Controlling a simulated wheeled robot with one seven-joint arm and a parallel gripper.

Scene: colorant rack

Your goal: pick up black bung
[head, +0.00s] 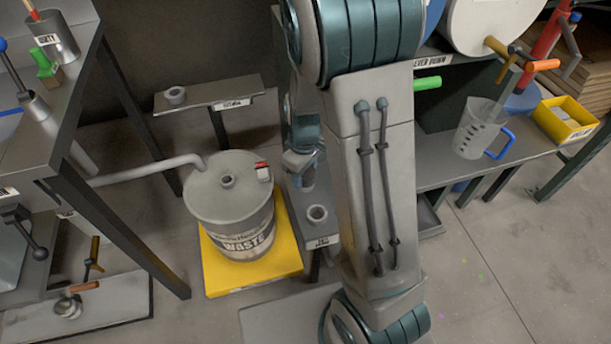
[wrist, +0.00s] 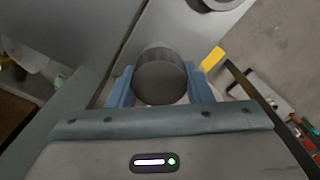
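A dark grey, nearly black cylinder, which I take for the black bung (wrist: 160,82), sits between the two blue fingers of my gripper (wrist: 160,92) in the wrist view. One finger is against its left side and one against its right, with no clear gap. Its round end faces the camera. In the head view my gripper (head: 304,165) is mostly hidden behind my arm, near the narrow grey bench (head: 322,242) right of the waste drum. I cannot tell whether the bung touches a surface below.
A waste drum (head: 228,190) stands on a yellow base (head: 250,275). A small grey cup (head: 317,214) is on the bench. Another cup (head: 176,96) sits on a shelf behind. A measuring jug (head: 478,128) and a yellow bin (head: 566,120) stand at the right.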

